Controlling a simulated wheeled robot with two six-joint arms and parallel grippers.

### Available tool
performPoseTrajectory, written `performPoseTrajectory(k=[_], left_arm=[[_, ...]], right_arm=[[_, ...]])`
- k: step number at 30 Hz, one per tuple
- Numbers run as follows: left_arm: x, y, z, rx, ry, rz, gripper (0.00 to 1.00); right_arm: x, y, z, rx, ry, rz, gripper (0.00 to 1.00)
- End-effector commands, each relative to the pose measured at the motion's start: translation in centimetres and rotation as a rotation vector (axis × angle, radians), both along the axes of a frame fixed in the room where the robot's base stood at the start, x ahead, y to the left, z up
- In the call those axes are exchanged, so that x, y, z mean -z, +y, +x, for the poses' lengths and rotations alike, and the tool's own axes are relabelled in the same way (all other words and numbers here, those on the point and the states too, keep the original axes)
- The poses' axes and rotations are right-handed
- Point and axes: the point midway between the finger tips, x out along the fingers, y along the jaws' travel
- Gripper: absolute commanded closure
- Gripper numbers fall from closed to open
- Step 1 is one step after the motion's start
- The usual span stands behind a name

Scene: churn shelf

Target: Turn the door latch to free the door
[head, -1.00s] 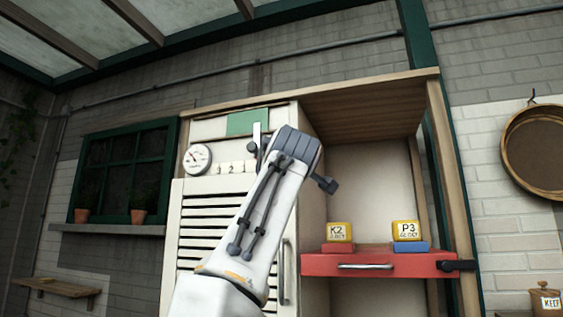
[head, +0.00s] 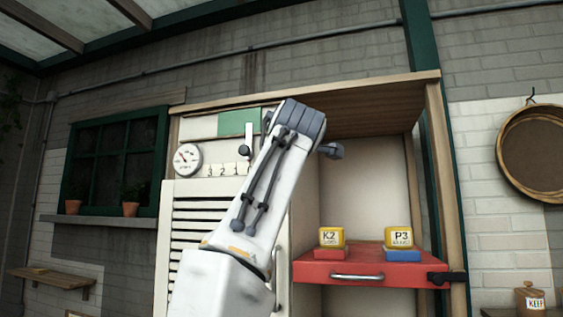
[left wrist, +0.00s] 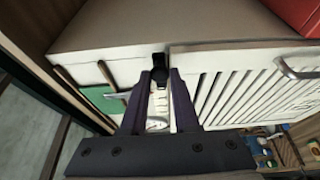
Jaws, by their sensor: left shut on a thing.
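The white louvered door (head: 200,235) of the cabinet is in the middle of the head view and looks closed. It also shows in the left wrist view (left wrist: 240,92). A small black latch (left wrist: 159,62) sits at the door's edge, by the pale panel beside it. My left gripper (left wrist: 160,78) is shut on the latch between its two dark fingertips. In the head view my left arm covers the latch and the fingertips. My right gripper is in neither view.
A red drawer (head: 310,274) carrying yellow blocks marked K2 (head: 331,237) and P3 (head: 398,237) juts out right of my arm. A gauge (head: 187,160), a white lever (head: 248,140) and numbered tiles (head: 228,169) are above the door. The bay above the drawer is open.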

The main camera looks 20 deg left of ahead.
Motion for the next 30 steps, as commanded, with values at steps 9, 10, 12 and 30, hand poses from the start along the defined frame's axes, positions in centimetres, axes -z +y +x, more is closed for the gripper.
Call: performPoseTrajectory(k=[9, 10, 12, 30], left_arm=[[-0.1, 0.1, -0.1, -0.001, -0.004, 0.000, 1.00], [-0.1, 0.1, -0.1, -0.001, -0.004, 0.000, 0.59], [-0.1, 0.1, -0.1, -0.001, -0.003, -0.001, 0.41], [0.2, -1.6, -4.0, 0.005, -0.005, -0.001, 0.41]], right_arm=[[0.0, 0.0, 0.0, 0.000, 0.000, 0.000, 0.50], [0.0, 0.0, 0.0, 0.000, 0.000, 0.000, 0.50], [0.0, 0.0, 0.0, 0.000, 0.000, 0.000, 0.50], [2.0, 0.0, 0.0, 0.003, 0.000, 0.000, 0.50]])
